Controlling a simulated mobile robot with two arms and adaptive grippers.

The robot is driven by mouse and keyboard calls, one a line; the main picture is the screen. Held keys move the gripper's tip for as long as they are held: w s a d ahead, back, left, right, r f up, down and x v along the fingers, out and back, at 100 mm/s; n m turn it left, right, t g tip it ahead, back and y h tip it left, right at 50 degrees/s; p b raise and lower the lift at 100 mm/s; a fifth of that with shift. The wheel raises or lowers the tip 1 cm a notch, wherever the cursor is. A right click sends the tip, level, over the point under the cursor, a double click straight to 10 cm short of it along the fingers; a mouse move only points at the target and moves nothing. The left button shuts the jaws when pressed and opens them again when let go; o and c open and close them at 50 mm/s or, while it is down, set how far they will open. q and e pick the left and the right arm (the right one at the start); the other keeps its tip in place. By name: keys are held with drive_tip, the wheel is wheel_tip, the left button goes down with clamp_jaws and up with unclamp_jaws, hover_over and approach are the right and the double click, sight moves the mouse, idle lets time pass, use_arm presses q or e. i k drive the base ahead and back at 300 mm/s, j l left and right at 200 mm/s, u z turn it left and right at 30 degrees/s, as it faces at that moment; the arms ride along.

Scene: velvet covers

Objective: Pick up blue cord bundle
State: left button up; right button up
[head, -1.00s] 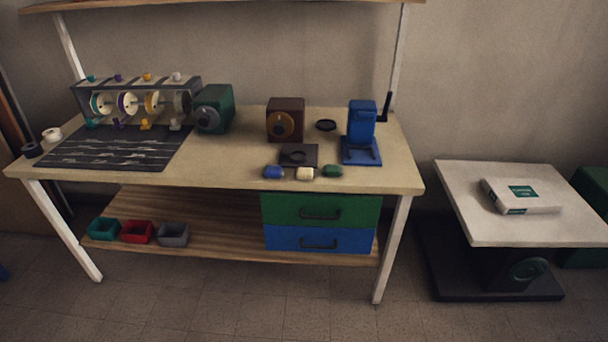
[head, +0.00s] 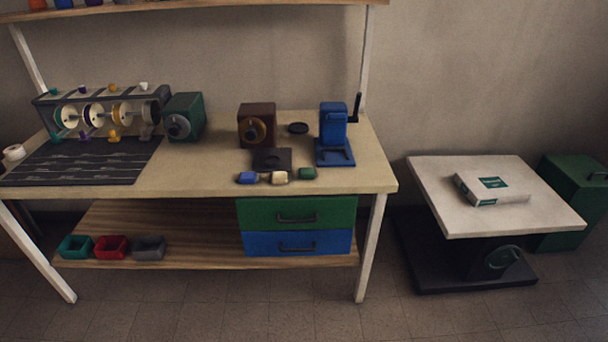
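A small blue bundle (head: 247,177) lies near the front edge of the workbench (head: 190,178), left of a cream bundle (head: 279,177) and a green bundle (head: 307,173). The three sit in a row with small gaps, in front of a dark square plate (head: 272,159). The blue one looks like the blue cord bundle, though its cord is too small to make out. Neither of my grippers is in view.
A blue press (head: 333,135), a brown box (head: 256,125) and a green box (head: 184,117) stand behind. A spool rack (head: 105,113) stands at the left. A white lift table (head: 530,218) with a carton (head: 492,189) stands right. Floor in front looks clear.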

sight(245, 177)
drive_tip(key=i, duration=0.9)
